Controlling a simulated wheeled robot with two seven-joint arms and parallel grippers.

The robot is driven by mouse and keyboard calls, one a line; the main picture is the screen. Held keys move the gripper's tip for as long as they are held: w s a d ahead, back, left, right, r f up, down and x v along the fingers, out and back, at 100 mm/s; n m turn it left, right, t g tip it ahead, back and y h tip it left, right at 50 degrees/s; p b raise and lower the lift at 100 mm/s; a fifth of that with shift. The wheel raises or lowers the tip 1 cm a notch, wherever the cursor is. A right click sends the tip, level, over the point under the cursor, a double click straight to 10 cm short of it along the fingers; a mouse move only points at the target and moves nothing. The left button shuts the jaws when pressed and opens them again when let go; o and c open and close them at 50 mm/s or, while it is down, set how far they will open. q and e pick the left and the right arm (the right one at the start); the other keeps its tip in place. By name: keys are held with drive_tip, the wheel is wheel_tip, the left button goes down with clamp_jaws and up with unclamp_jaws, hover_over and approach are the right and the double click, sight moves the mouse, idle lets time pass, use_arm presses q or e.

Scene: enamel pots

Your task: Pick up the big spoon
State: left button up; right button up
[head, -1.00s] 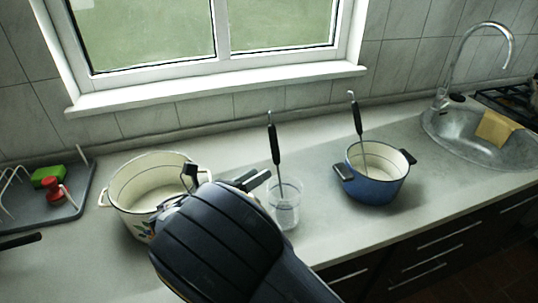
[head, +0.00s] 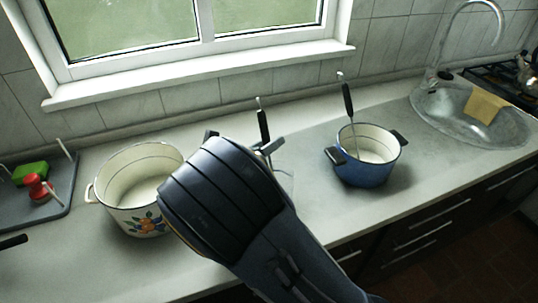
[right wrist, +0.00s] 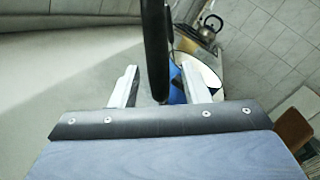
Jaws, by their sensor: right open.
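Two long utensils with black handles stand on the counter, and I cannot tell from their hidden lower ends which is the big spoon. One utensil (head: 263,125) leans in a clear glass (head: 286,180), which is mostly hidden behind my arm. The other utensil (head: 347,98) stands in the blue pot (head: 362,172). My right gripper (head: 267,149) is open at the handle of the utensil in the glass. In the right wrist view a black handle (right wrist: 155,45) rises between the two spread fingers. I cannot tell whether they touch it. My left gripper is not in view.
A cream enamel pot (head: 130,165) with painted fruit stands left of my right arm. A grey tray (head: 62,200) with a green sponge (head: 30,172) and a red item (head: 38,187) is at far left. A sink (head: 465,115) is at the right.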

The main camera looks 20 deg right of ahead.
clamp_jaws()
